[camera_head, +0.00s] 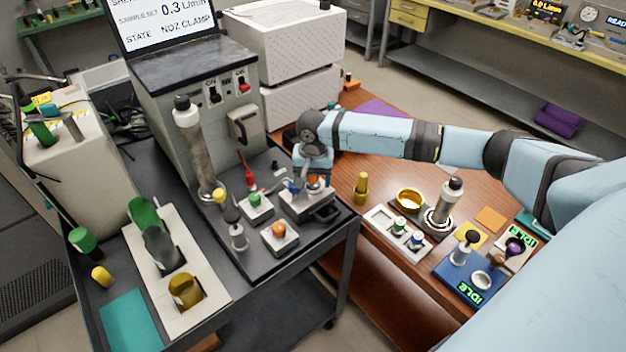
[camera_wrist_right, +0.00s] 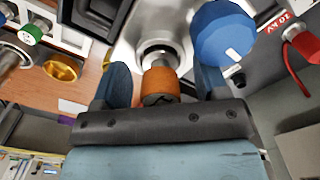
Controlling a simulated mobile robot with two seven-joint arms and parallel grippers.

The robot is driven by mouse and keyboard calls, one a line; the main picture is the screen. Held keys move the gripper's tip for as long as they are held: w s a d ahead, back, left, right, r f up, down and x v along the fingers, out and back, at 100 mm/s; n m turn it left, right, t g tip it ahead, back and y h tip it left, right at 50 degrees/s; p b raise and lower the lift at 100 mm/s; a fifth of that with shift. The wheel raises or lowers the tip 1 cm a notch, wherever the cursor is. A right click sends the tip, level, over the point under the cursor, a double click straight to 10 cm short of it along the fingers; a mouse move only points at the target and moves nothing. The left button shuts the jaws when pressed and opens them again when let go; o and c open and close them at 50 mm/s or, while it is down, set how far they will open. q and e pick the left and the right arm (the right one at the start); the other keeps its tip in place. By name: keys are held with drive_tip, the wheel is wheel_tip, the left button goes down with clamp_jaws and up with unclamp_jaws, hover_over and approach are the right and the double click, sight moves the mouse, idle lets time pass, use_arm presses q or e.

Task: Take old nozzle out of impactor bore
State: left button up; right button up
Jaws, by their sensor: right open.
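The impactor is a grey metal block (camera_head: 306,205) on the front right of the dark cart. In the right wrist view, its round bore with a pale metal ring (camera_wrist_right: 153,50) sits at the top middle. An orange nozzle (camera_wrist_right: 160,84) stands at this bore; how deep it sits cannot be told. My right gripper (camera_wrist_right: 163,76) is open, with one blue finger on each side of the nozzle and gaps visible. In the head view, the right gripper (camera_head: 312,170) points down at the block and partly hides the nozzle. My left gripper is not in view.
A blue knob (camera_wrist_right: 222,36) stands close beside the right finger. A red-topped post (camera_head: 249,179) and an orange-knobbed plate (camera_head: 279,235) are near the block. The wooden table at right holds a gold ring (camera_head: 408,201), a white tray (camera_head: 380,216) and a blue device (camera_head: 462,277).

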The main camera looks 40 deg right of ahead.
drive_tip(key=c, duration=1.1)
drive_tip(key=shift+o, duration=0.2)
